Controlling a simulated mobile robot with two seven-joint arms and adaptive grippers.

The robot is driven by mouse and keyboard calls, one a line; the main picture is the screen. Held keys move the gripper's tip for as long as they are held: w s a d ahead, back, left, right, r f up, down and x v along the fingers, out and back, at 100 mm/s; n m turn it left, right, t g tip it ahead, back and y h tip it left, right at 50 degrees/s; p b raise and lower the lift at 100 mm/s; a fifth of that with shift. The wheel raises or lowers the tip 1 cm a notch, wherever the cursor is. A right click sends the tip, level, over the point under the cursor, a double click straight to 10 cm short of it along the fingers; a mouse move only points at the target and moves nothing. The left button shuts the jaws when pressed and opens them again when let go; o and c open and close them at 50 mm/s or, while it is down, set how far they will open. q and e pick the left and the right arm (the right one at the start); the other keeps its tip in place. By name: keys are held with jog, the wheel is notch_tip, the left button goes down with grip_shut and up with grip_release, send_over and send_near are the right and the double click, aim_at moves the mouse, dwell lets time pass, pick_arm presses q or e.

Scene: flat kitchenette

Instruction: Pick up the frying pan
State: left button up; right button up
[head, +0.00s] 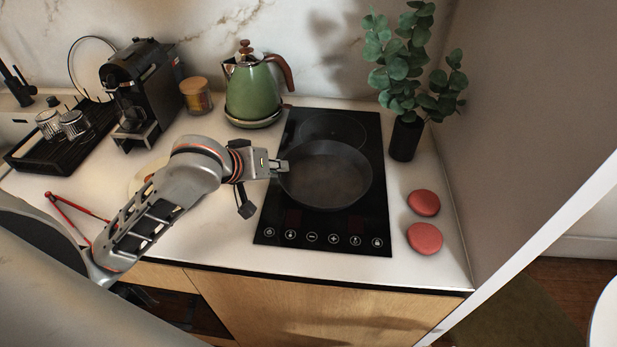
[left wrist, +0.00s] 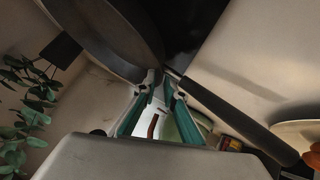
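The dark round frying pan (head: 325,180) is over the black cooktop (head: 320,226); whether it rests on it or is slightly raised, I cannot tell. My left gripper (head: 278,165) is at its left edge. In the left wrist view the pan (left wrist: 100,40) fills the upper left and its long dark handle (left wrist: 235,118) runs to the lower right. My right gripper is not in view.
A green kettle (head: 252,95) stands behind the gripper, left of the cooktop. A plant in a dark vase (head: 404,138) stands at the right, near two red discs (head: 424,238). A coffee machine (head: 140,85) and a black tray (head: 60,150) are at the left.

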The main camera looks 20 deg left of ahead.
aim_at(290, 174)
pick_arm(q)
jog(key=shift+x, duration=1.45)
grip_shut()
jog(key=shift+w+r, duration=0.1)
jog(key=shift+r, duration=0.15)
